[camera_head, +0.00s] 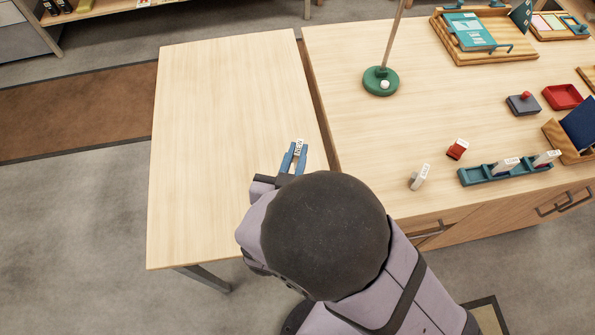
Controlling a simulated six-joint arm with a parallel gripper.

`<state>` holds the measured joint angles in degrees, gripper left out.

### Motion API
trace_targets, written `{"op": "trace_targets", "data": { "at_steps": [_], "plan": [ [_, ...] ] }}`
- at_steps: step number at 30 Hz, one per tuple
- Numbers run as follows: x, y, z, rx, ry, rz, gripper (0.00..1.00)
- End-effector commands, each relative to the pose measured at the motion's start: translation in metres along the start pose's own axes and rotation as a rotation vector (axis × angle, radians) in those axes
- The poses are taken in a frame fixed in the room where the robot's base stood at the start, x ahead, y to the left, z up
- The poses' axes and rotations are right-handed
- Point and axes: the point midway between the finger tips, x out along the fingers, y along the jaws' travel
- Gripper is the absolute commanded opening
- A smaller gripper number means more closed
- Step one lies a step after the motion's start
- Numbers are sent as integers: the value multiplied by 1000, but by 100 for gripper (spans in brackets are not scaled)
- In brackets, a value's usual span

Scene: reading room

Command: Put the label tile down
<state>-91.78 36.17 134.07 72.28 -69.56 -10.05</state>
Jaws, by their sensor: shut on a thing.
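The label tile (299,148) is a small white piece with dark lettering that seems to read "NEW". My gripper (295,155) is shut on it, with a blue finger on each side. The gripper and tile are over the right part of the left wooden table (205,130), near its right edge. I cannot tell whether the tile touches the table top or is held above it. My arm hides part of the table's near right corner.
A narrow gap separates this table from the right desk (400,140). That desk bears a green round base with a rod (381,81), a white tile (420,177), a red block (457,149) and a teal rack (480,176) with tiles. The left table is otherwise clear.

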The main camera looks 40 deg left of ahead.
Motion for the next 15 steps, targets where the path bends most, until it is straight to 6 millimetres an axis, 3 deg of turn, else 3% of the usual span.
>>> {"op": "trace_targets", "data": {
  "at_steps": [7,15],
  "plan": [
    [9,0,30,-3,0,1,0],
    [12,0,38,0,1,0,0]
  ]
}}
